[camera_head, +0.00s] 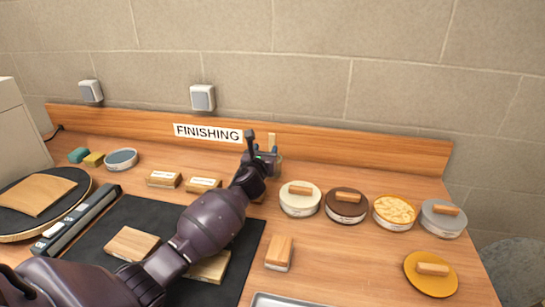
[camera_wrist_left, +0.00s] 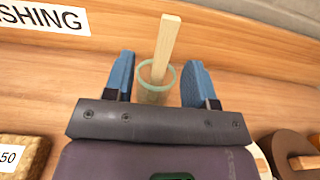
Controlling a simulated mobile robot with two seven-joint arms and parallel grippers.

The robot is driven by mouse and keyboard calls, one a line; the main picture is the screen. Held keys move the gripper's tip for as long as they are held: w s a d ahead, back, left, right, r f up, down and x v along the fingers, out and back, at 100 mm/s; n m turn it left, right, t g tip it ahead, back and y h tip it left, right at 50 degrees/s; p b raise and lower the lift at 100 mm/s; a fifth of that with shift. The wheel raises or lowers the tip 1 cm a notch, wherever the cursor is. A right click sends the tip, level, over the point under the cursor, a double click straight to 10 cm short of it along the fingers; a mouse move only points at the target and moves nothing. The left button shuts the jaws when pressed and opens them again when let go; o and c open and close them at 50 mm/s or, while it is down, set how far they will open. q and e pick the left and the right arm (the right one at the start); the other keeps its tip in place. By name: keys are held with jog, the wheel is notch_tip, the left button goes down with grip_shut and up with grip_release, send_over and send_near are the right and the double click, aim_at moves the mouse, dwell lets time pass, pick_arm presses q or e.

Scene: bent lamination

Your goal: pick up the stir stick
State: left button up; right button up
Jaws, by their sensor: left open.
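The stir stick (camera_wrist_left: 167,42) is a flat strip of pale wood. It stands tilted in a small clear glass cup (camera_wrist_left: 157,74) near the back board. In the head view the top of the stick (camera_head: 271,138) shows just beyond my left gripper (camera_head: 267,151), and the cup is mostly hidden. In the left wrist view my left gripper (camera_wrist_left: 159,78) is open, with one blue finger on each side of the cup and the stick beyond. My right gripper is not in view.
Several round tins, such as the white one (camera_head: 300,204) and the dark brown one (camera_head: 346,211), stand right of my left gripper. Sanding blocks (camera_head: 204,184) lie to its left. A wooden back board (camera_head: 350,155) runs behind. A black mat (camera_head: 130,212) lies in front.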

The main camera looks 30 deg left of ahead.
aim_at(271, 146)
pick_arm(q)
jog(key=x, duration=0.2)
jog(key=b+x, duration=0.1)
jog(key=x, duration=0.1)
jog(key=f+b+x, duration=0.1)
jog(key=x, duration=0.1)
jog(key=shift+w+d+f, duration=0.1)
jog(key=shift+w+d, duration=0.2)
jog(key=c, duration=0.7)
grip_shut()
